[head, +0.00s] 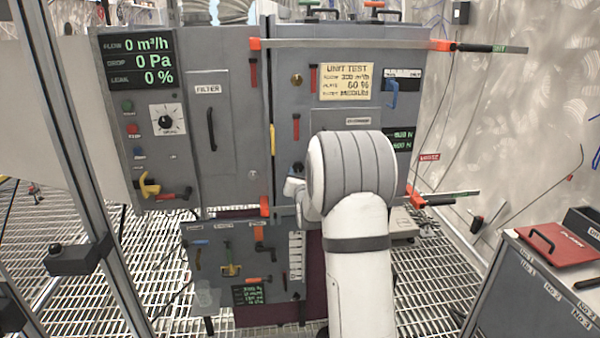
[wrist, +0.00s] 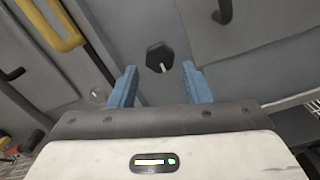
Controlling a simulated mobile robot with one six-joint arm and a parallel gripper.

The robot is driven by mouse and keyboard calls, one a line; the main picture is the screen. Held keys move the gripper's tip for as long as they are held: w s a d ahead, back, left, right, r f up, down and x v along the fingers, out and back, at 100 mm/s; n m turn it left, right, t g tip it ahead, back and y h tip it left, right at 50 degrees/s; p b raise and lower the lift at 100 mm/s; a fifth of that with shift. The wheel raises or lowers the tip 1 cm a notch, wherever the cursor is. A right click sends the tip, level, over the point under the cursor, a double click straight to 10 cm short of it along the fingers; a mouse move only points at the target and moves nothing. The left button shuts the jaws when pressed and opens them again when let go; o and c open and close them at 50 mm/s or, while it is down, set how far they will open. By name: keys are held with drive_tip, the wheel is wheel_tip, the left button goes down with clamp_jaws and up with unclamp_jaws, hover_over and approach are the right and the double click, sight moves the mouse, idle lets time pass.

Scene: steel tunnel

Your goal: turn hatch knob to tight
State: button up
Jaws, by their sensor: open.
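The hatch knob (wrist: 159,56) is a black, faceted knob with a pale pointer line, on a grey panel in the wrist view. The line points down and slightly right in that picture. In the head view a small dark knob (head: 298,168) shows just above my gripper (head: 293,188), which my arm partly hides. In the wrist view my gripper (wrist: 159,68) is open, its two blue fingers on either side of the knob's lower end with gaps. Nothing is between the pads except possibly the knob; the depth to it is hard to tell. Any tight mark is not readable.
A yellow handle (wrist: 52,24) lies up left of the knob and a black handle (wrist: 223,10) up right in the wrist view. The filter door (head: 208,135) is at left in the head view. A bench (head: 535,285) stands right.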

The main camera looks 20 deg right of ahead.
sight(299, 168)
drive_tip(key=shift+x, duration=2.05)
drive_tip(key=shift+c, duration=0.3)
drive_tip(key=c, duration=0.6)
drive_tip(key=shift+d, duration=0.15)
drive_tip(key=shift+c, duration=0.2)
